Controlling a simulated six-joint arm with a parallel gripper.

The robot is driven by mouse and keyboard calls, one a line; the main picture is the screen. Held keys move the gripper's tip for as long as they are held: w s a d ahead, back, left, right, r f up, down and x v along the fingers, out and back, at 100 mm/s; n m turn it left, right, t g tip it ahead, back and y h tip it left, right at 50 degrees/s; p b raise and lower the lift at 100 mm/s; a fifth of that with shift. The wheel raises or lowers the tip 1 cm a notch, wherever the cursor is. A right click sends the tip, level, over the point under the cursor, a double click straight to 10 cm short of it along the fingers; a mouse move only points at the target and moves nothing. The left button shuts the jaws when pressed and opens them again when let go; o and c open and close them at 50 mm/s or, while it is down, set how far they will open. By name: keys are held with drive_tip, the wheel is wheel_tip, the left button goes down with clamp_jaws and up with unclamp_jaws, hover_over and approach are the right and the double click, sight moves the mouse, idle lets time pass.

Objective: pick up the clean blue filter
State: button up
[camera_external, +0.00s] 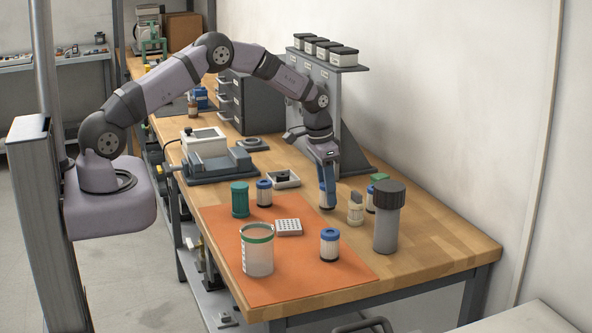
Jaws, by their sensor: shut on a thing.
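A similar blue filter (264,193) stands at the back of the mat. Another blue filter (329,244) with a pale body stands on the mat's front right. A further blue-capped filter (370,202) is partly hidden behind the dark-capped grey housing. At this size I cannot tell clean from dirty.
A tall grey housing (386,230) with a dark cap and a cream part (355,208) stand right of my gripper. A teal cylinder (240,199), a green-rimmed jar (257,250) and a white perforated block (288,227) are on the mat. The table's front right corner is clear.

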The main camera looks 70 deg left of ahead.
wheel_tip(320, 180, up, 9)
drive_tip(key=b, duration=0.2)
drive_tip(key=shift+f+b, duration=0.2)
drive_tip(key=shift+b, duration=0.1)
drive_tip(key=shift+w+d+r, duration=0.1)
drive_tip(key=shift+d+r, duration=0.15)
drive_tip(key=shift+r, duration=0.05)
drive_tip(key=d+r+p, duration=0.1)
drive_tip(key=d+r, duration=0.2)
drive_tip(key=r, duration=0.8)
drive_tip(key=s+d+r+m+p, duration=0.1)
drive_tip(key=s+d+r, duration=0.15)
drive_tip(key=s, duration=0.35)
drive_tip(key=s+d+f, duration=0.1)
drive_tip(key=s+f, duration=0.6)
drive_tip(key=s, duration=0.2)
drive_tip(key=s+d+f, duration=0.2)
drive_tip(key=s+f, duration=0.4)
drive_tip(key=s, duration=0.4)
drive_tip(key=shift+n, duration=0.9)
drive_tip(key=shift+w+a+f+p, duration=0.1)
drive_tip(key=shift+w+f+p, duration=0.25)
drive_tip(key=shift+f, duration=1.4)
drive_tip(key=shift+w+a+f+p, duration=0.1)
drive_tip(key=shift+w+f+p, duration=0.3)
drive_tip(key=shift+f, duration=1.35)
drive_tip(key=shift+w+a+f+p, duration=0.15)
drive_tip(key=shift+w+f, duration=0.35)
drive_tip(key=shift+f, duration=1.25)
